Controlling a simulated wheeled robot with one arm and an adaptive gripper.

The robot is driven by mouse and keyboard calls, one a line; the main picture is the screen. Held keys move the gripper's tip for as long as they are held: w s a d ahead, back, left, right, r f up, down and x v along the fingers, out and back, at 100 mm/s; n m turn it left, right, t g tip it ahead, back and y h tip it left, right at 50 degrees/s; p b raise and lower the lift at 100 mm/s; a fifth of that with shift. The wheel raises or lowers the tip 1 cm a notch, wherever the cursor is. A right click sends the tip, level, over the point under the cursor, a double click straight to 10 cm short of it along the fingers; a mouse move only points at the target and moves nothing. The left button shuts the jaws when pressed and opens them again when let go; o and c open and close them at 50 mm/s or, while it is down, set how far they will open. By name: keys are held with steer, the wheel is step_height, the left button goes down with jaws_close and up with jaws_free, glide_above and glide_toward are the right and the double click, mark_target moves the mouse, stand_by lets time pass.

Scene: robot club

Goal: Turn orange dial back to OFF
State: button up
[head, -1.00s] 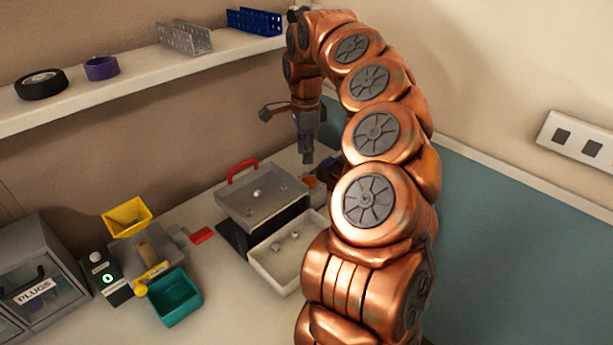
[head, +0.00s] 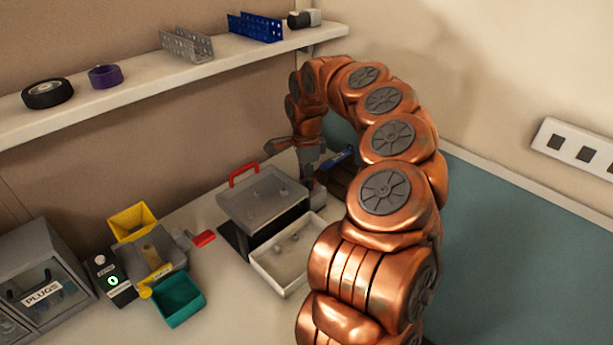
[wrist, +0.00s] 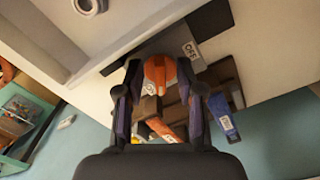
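The orange dial (wrist: 160,72) shows in the wrist view between the two fingers of my gripper (wrist: 160,92). A light OFF label (wrist: 190,49) sits just beyond the dial to its right. The fingers are spread, one on each side of the dial; whether either touches it I cannot tell. In the head view my gripper (head: 308,172) points down at the right end of the grey box with a red handle (head: 262,197), and the dial is hidden there.
A white tray (head: 262,268) with small parts stands in front of the box. Dark brown blocks and a blue labelled piece (wrist: 222,118) lie near the dial. Yellow (head: 130,222) and teal bins (head: 178,300) stand to the left. A shelf (head: 130,95) runs above.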

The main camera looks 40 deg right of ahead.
steer(key=shift+c, duration=0.3)
jaws_close()
